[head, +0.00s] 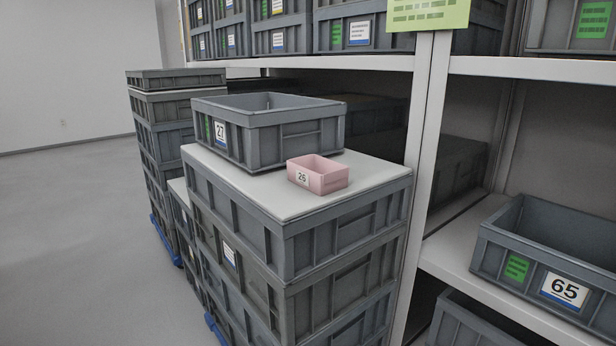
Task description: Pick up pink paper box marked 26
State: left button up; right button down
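The pink paper box (326,181) is small, open-topped and upright, with a white label reading 26 on its left-facing side. It sits on the light grey top board (262,203) of a stack of grey crates, near the board's middle right. It stands just in front of a larger grey crate marked 27 (285,137); whether the two touch I cannot tell. The inside of the pink box looks empty, though its floor is only partly visible. Neither of my grippers shows in the head view.
The crate stack (345,235) stands close against a white shelf post (427,130). Grey crate 65 (540,250) sits on the right shelf. Another crate stack (165,135) stands behind on the left. Open grey floor (70,240) lies to the left. A green sign (428,14) hangs above.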

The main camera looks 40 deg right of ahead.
aim_at(321, 176)
jog(key=i+z, duration=0.1)
jog(key=z, duration=0.35)
jog(key=i+z, duration=0.15)
jog(key=z, duration=0.3)
jog(key=i+j+z, duration=0.1)
jog(key=z, duration=0.35)
